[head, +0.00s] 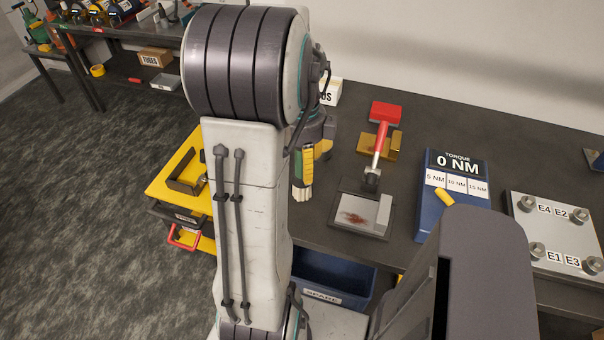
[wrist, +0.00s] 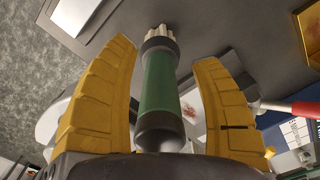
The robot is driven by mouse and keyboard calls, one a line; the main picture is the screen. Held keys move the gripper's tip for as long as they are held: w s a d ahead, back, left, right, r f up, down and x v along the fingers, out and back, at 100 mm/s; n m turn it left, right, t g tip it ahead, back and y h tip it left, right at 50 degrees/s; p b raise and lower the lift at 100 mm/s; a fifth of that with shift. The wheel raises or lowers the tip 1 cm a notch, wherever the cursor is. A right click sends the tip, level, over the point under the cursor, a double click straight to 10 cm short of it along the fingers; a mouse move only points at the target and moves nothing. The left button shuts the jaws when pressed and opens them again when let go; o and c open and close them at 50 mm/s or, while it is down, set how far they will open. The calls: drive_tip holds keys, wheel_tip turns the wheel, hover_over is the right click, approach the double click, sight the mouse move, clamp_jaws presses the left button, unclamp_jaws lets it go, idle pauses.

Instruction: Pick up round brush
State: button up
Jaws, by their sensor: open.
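The round brush (wrist: 160,90) has a green handle, a dark rounded end, a dark collar and pale bristles. In the wrist view it lies between the two yellow fingers of my gripper (wrist: 168,50), with visible gaps on both sides. The fingers are open and not closed on it. In the head view my gripper (head: 311,163) is over the left part of the bench, partly hidden behind my arm. The brush's pale bristles (head: 302,193) show just below the yellow finger; most of its handle is hidden there.
Right of my gripper are a red-handled tool (head: 381,140), a grey plate with a reddish stain (head: 347,222), and a blue torque box (head: 432,205). A yellow tray (head: 170,165) is at left, and a blue spare bin (head: 345,275) sits below the bench's front edge.

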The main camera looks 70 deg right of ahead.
drive_tip(key=shift+f, duration=0.35)
clamp_jaws()
idle(0.4)
